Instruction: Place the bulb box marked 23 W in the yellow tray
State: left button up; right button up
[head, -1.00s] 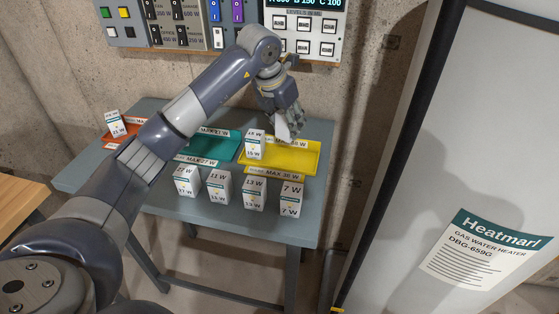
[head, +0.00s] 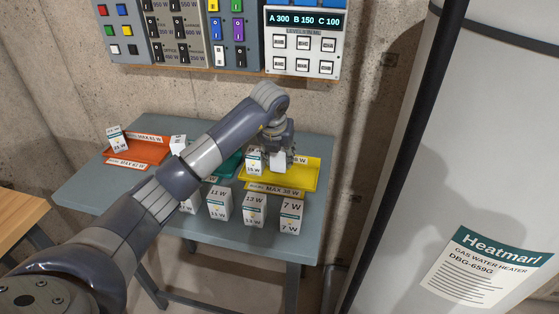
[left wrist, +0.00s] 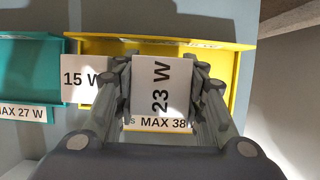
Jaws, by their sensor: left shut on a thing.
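The bulb box marked 23 W (left wrist: 160,88) is between the fingers of my left gripper (left wrist: 162,85), which is shut on it. In the head view my left gripper (head: 279,152) points down over the yellow tray (head: 308,178), holding the white box (head: 278,163) low at the tray. I cannot tell whether the box touches the tray floor. The yellow tray, labelled MAX 38 W, also shows in the left wrist view (left wrist: 237,72). A 15 W box (head: 254,163) stands at the tray's left side, close to my left finger. My right gripper is not in view.
Several white boxes, including 11 W (head: 219,205), 13 W (head: 254,210) and 7 W (head: 290,216), stand along the table's front. The teal tray (head: 229,168) is left of the yellow one, partly behind my arm. The orange tray (head: 150,153) is farther left. A water heater (head: 470,150) stands right.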

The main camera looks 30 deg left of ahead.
pick_arm(q)
notch_tip(320, 180, down, 2)
jog(key=shift+f, duration=0.15)
jog(key=shift+f, duration=0.1)
jog(key=o, duration=0.8)
jog(key=shift+c, duration=0.2)
jog(key=b+v, duration=0.1)
jog(key=v, duration=1.1)
